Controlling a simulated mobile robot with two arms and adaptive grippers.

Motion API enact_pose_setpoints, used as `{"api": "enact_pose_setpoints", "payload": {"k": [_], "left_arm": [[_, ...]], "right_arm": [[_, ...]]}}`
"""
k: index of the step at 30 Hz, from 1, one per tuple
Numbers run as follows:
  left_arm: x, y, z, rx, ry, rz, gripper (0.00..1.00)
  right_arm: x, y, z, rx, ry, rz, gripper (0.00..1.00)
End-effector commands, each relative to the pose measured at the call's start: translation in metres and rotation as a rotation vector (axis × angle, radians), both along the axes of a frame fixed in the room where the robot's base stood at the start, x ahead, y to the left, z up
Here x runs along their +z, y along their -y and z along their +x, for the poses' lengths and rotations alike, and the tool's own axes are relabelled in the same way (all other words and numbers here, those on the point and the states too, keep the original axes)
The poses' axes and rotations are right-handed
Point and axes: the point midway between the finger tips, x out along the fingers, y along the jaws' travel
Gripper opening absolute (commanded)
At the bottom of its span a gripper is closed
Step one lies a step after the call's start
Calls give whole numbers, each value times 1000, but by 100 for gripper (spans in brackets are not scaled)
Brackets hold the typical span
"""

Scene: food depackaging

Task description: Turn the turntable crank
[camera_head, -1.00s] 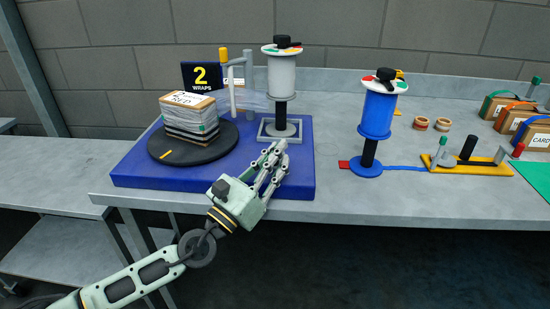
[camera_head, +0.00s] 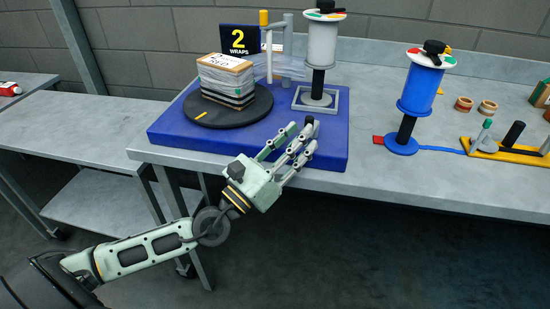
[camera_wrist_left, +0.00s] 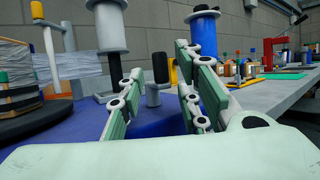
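The round black turntable (camera_head: 235,118) sits on a blue base and carries a box (camera_head: 226,80) wrapped in film. The sign (camera_head: 239,39) behind it reads "2 WRAPS". The crank's upright black handle (camera_wrist_left: 160,67) shows between my fingers in the left wrist view, on a grey post (camera_wrist_left: 153,96). In the head view, only its dark top (camera_head: 309,120) shows, by my fingertips. My left gripper (camera_head: 289,141) is open over the base's front right part, its fingers spread to either side of the handle. I cannot tell whether they touch it. My right gripper is out of view.
A white film roll (camera_head: 322,45) stands behind the gripper, with film running to the box. A blue roll (camera_head: 421,88) and a yellow fixture (camera_head: 490,152) stand to the right. The blue base (camera_head: 165,133) ends near the table's front edge.

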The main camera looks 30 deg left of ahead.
Motion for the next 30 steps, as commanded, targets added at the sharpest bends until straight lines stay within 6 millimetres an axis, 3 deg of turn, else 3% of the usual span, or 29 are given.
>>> {"api": "enact_pose_setpoints", "payload": {"k": [6,12,30], "left_arm": [[-17,-11,-36,-2,-5,4,31],[-26,-19,-57,-1,-2,2,31],[-28,-22,-66,-2,2,-1,31]], "right_arm": [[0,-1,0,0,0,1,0],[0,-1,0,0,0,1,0],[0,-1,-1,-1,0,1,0]]}}
